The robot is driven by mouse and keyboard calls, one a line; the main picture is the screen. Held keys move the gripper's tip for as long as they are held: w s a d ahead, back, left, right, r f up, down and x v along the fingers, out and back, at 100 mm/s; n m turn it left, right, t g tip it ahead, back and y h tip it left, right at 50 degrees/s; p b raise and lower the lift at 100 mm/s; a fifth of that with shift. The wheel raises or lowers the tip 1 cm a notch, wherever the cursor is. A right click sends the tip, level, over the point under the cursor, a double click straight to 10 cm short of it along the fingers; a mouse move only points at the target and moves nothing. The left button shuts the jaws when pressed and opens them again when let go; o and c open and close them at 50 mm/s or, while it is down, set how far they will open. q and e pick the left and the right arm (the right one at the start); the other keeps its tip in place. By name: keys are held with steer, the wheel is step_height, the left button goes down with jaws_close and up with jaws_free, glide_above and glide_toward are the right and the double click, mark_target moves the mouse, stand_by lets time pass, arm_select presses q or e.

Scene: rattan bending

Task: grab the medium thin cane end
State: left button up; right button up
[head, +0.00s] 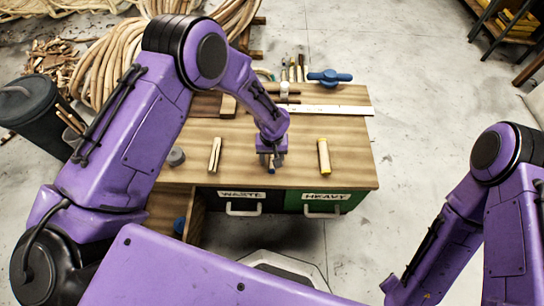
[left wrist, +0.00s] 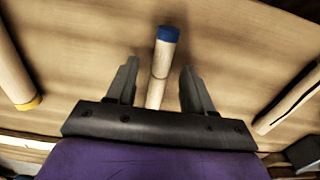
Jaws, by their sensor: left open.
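A blue-banded cane end (left wrist: 165,55) lies on the wooden bench top, its pale shaft running between the fingers of my left gripper (left wrist: 155,85) in the left wrist view. The fingers are apart, one on each side with gaps, not closed on it. In the head view my left gripper (head: 271,160) is low over the bench and hides most of this cane. A yellow-banded, thicker cane end (head: 323,155) lies to its right. A split pale cane piece (head: 215,155) lies to its left. My right gripper is out of view.
The bench (head: 350,165) has drawers labelled WASTE (head: 243,196) and HEAVY (head: 322,197) in front. A white ruler (head: 340,110), small tools and a blue-handled tool (head: 330,78) are at the back. A dark bin (head: 35,115) stands left. Bench between the canes is clear.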

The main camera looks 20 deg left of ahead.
arm_select(q)
jaws_close()
